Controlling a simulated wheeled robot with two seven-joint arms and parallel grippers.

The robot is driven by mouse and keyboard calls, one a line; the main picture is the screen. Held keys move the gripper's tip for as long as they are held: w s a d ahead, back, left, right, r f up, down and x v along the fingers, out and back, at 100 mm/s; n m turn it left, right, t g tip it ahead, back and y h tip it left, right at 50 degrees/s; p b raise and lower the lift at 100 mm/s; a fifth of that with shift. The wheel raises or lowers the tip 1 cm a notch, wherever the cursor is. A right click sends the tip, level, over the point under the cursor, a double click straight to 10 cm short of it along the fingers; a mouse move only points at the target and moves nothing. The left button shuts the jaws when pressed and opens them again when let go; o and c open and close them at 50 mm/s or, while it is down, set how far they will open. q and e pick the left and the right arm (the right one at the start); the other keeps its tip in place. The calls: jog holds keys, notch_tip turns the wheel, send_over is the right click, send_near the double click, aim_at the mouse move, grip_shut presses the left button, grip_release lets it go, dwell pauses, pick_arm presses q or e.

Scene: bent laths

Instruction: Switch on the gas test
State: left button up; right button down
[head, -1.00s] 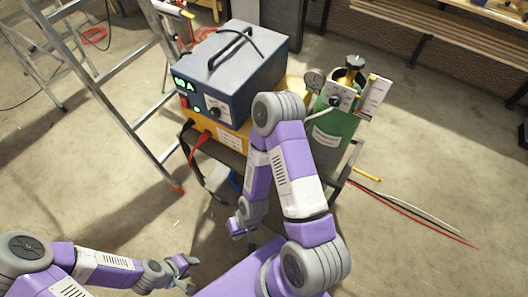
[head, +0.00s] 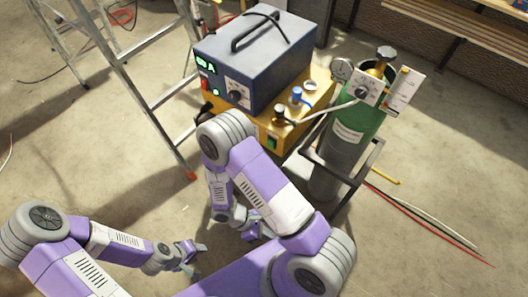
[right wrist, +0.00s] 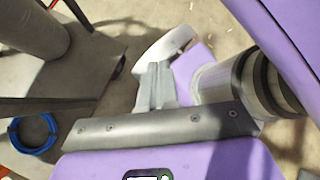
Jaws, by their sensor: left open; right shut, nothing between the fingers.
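A blue-grey power unit (head: 257,58) with a green lit display (head: 206,66) and a front dial (head: 236,95) sits on a yellow unit (head: 316,88). A small green switch (head: 272,142) shows on the yellow unit's near face. I cannot tell which control is the gas test. A green gas cylinder (head: 352,128) with a gauge and a white dial plate (head: 363,92) stands to the right. My right gripper (head: 256,230) is low, below the units; in the right wrist view its fingers (right wrist: 155,86) are shut and empty. My left gripper (head: 192,258) is open and empty at lower left.
A metal ladder (head: 128,75) stands left of the units. A dark cart frame (head: 345,180) surrounds the cylinder. A blue coil (right wrist: 35,134) shows in the right wrist view. My right forearm hides part of the cart.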

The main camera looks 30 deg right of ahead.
aim_at(270, 143)
jog(key=w+d+r+n+t+h+b, duration=0.25)
jog(key=w+r+n+t+h, duration=0.4)
jog(key=w+h, duration=0.35)
jog(key=w+a+r+n+t+h, duration=0.2)
jog(key=w+a+r+n+t, duration=0.1)
jog(key=w+r+t, duration=0.3)
jog(key=shift+w+a+t, duration=0.6)
jog(key=shift+w+t, duration=0.2)
jog(key=shift+t, duration=0.05)
jog(key=shift+n, duration=0.25)
jog(key=b+x, duration=0.1)
jog(key=x, duration=0.6)
jog(key=b+x, duration=0.1)
jog(key=x, duration=0.6)
jog(key=shift+r, duration=0.2)
